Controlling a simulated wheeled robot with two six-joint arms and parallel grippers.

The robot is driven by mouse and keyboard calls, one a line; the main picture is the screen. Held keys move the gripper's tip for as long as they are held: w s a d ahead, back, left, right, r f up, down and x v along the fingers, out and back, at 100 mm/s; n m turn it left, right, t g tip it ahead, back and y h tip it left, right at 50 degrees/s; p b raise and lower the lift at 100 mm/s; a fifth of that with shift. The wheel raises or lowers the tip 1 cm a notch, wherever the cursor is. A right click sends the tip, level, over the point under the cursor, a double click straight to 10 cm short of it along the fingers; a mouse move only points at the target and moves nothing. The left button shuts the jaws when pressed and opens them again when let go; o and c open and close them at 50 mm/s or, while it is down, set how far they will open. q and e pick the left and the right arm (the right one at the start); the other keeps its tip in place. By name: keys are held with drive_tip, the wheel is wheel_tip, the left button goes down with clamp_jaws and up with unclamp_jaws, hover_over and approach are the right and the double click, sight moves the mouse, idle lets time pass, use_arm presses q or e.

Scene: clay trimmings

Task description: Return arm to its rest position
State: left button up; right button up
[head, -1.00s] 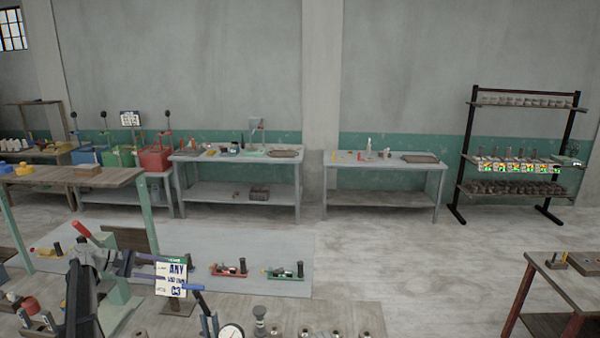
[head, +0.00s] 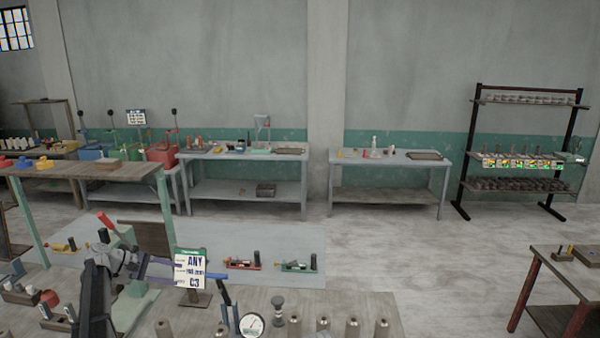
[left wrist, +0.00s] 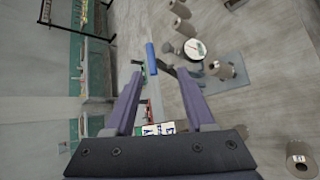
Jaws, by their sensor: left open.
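My left arm comes up from the bottom left of the head view. My right gripper is not in view.
The near bench (head: 245,300) holds a round dial gauge (head: 251,325) and several grey cylinders (head: 352,328). A red-handled device (head: 112,225) stands close to my left arm. A wooden table (head: 570,275) is at the right. Open floor (head: 430,270) lies between.

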use_arm(q)
drive_tip(key=s+d+f+m+g+y+b, duration=0.1)
drive_tip(key=s+d+f+m+g+b, duration=0.15)
drive_tip(key=s+d+f, duration=0.45)
drive_tip(key=s+d+f+m+g+y+b, duration=0.15)
drive_tip(key=d+f+b, duration=0.25)
drive_tip(key=d, duration=0.5)
drive_tip(key=s+d+f+m+g+y+b, duration=0.1)
drive_tip(key=s+d+f+m+b, duration=0.25)
drive_tip(key=s+d+f, duration=0.35)
drive_tip(key=s+d+f+m+y+b, duration=0.4)
drive_tip(key=s+d+f+b, duration=0.2)
drive_tip(key=s, duration=0.4)
drive_tip(key=s+d+f+m+y+b, duration=0.3)
drive_tip(key=s+d+f+m+b, duration=0.1)
drive_tip(key=s, duration=0.7)
wheel_tip(320, 180, down, 4)
drive_tip(key=shift+d+r+y+b, duration=0.1)
drive_tip(key=shift+d+y+b, duration=0.25)
drive_tip(key=shift+d+b, duration=0.55)
